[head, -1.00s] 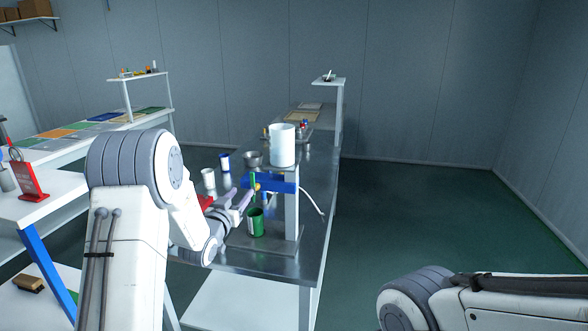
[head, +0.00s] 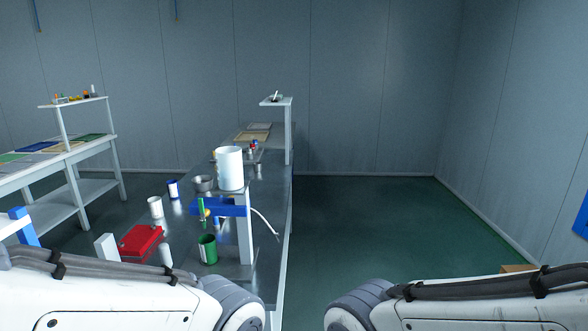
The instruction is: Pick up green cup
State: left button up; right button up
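The green cup (head: 208,249) stands upright near the front end of the metal table (head: 268,215), below a blue bar (head: 220,207). It looks open at the top, and something green and upright shows just behind and above it. My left arm crosses the bottom left of the head view, and its upper edge is close below the cup in the picture. My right arm lies along the bottom right. Neither gripper is in the picture, so I cannot see whether either holds anything.
A red box (head: 142,241) lies left of the cup, near a white cup (head: 155,207) and a blue-and-white can (head: 173,189). A large white cylinder (head: 229,169) and a metal bowl (head: 203,183) stand behind. A white cable hangs at the right.

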aim_at(208, 249)
jog(key=u, duration=1)
jog(key=i, duration=0.7)
jog(key=z, duration=0.55)
